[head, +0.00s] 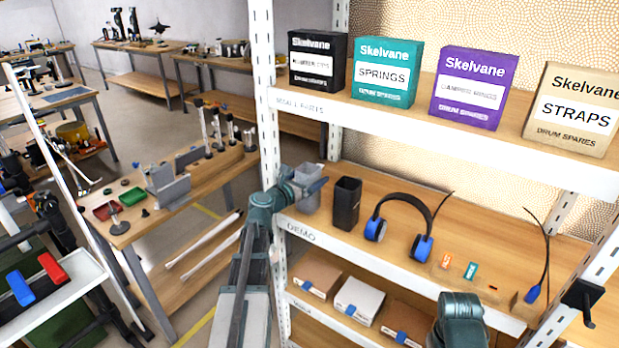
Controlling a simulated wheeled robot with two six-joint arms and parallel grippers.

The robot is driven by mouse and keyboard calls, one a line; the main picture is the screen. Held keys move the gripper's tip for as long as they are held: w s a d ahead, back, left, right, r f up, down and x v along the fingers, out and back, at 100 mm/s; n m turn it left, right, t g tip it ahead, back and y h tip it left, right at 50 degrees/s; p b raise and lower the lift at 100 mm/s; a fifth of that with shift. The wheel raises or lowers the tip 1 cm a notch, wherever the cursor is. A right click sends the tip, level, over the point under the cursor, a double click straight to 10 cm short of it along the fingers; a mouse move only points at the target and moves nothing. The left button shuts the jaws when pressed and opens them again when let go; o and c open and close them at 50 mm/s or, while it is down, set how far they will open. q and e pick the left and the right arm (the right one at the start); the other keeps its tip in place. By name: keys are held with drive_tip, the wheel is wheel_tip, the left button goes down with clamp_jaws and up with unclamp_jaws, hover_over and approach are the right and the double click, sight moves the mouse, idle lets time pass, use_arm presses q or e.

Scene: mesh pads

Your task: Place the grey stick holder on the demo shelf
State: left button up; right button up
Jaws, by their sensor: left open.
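The grey stick holder (308,201) is an open-topped grey cup. It stands upright at the left end of the demo shelf (405,262), close to the left upright. My left gripper (313,184) is at the holder's upper part, with its fingers apart. The gripper covers part of the holder, so I cannot tell whether the fingers touch it. A teal link of my right arm (461,322) shows at the bottom, in front of the lower shelf. My right gripper does not show.
A black holder (346,205) stands just right of the grey one. Farther right are a blue-and-black headset (421,247), small tags (471,270) and a microphone (533,293). Labelled boxes (384,73) line the shelf above.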

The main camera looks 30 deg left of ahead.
use_arm(q)
drive_tip(key=shift+s, duration=0.15)
drive_tip(key=s+a+r+p, duration=0.1)
drive_tip(key=s, duration=1)
drive_tip(key=shift+s+r, duration=0.2)
drive_tip(key=shift+s, duration=0.1)
drive_tip(key=shift+s, duration=0.1)
